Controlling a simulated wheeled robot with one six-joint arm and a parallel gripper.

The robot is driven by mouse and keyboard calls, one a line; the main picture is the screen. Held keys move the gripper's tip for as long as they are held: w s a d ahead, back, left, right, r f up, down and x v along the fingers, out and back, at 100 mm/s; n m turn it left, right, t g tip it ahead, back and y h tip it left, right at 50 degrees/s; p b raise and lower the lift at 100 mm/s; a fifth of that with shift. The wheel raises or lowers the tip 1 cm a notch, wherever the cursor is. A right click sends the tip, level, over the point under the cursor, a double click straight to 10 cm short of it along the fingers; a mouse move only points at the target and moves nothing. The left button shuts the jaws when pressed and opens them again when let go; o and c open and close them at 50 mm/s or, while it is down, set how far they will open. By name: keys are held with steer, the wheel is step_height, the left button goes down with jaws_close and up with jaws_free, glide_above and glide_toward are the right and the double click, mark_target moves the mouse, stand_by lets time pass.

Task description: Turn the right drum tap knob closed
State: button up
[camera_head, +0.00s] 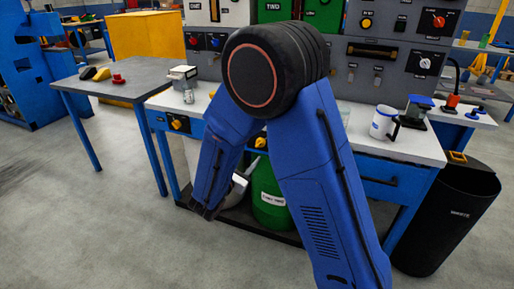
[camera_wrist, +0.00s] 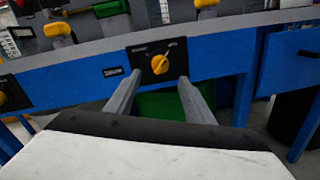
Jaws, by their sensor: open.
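The right drum tap knob (camera_wrist: 159,64) is yellow, on a black plate (camera_wrist: 146,58) in the blue front of the bench. Its grip looks slightly tilted; the plate's small lettering is unreadable. It also shows between my arm links in the head view (camera_head: 260,142). My gripper (camera_wrist: 160,77) is open and empty, with its two grey fingers pointing towards the plate, the knob appearing between and just beyond the tips. I cannot tell whether they touch it. Another yellow knob (camera_head: 178,124) is farther left on the bench front. In the head view my fingers are not clearly visible.
A green drum (camera_head: 270,213) stands under the bench. A white mug (camera_head: 383,122) is on the bench top at the right. A black bin (camera_head: 445,225) stands right of the bench. A grey side table (camera_head: 135,70) is at the left. The floor at the front left is clear.

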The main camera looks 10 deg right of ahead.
mark_target(258, 146)
steer(key=x, duration=0.8)
steer(key=c, duration=1)
